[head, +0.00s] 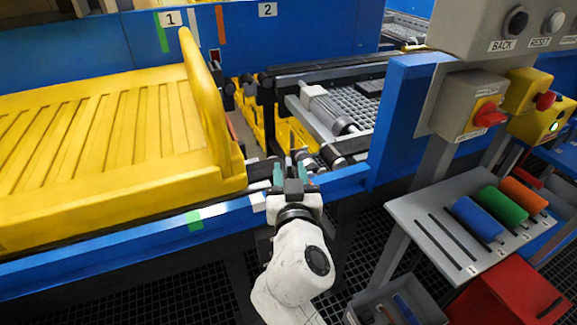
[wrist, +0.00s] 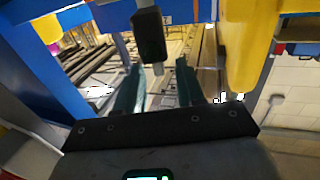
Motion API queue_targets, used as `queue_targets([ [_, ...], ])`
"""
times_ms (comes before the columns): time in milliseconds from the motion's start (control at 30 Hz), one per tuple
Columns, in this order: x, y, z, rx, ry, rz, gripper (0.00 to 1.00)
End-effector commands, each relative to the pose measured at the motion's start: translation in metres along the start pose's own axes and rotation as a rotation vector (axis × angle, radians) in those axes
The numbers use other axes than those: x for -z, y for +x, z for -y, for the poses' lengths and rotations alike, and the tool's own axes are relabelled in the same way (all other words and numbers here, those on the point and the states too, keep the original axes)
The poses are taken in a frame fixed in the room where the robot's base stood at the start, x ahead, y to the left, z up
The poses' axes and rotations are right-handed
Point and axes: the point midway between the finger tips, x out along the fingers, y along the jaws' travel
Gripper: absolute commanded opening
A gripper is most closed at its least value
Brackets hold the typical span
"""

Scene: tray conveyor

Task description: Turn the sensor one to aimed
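My gripper (head: 294,170) is at the blue rail, by the right end of the yellow tray. Its two teal fingers are apart. In the wrist view my gripper (wrist: 160,82) is open, with nothing held between the fingers. A black block with a short grey tip (wrist: 149,36), probably sensor one, hangs ahead of the gripper there. The tip appears in line with the gap between the fingers, and no contact shows. In the head view the fingers and wrist largely hide this spot, so I cannot tell the sensor's direction.
The yellow tray (head: 100,128) fills the left of the conveyor. A roller line (head: 345,112) lies beyond the gripper. A blue post (head: 405,120), a switch box with a red knob (head: 466,108) and a grey shelf with coloured rollers (head: 432,222) stand at right. A red box (head: 507,295) is below.

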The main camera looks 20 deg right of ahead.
Motion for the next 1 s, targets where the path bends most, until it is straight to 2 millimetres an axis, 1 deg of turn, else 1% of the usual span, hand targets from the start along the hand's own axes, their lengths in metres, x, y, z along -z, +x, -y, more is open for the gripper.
queue_targets([
  [33, 0.0, 0.007, 0.0, -0.002, 0.001, 0.001, 0.38],
  [100, 0.0, 0.013, 0.0, -0.001, 0.001, 0.001, 0.38],
  [200, 0.0, 0.018, 0.0, -0.001, 0.001, 0.001, 0.38],
  [533, -0.001, 0.021, 0.0, -0.001, 0.0, 0.001, 0.37],
  [900, -0.001, 0.02, 0.0, 0.0, 0.0, 0.001, 0.02],
  [933, -0.001, 0.02, 0.0, 0.0, 0.0, 0.001, 0.0],
  [1000, -0.001, 0.02, 0.0, 0.0, 0.0, 0.001, 0.0],
])
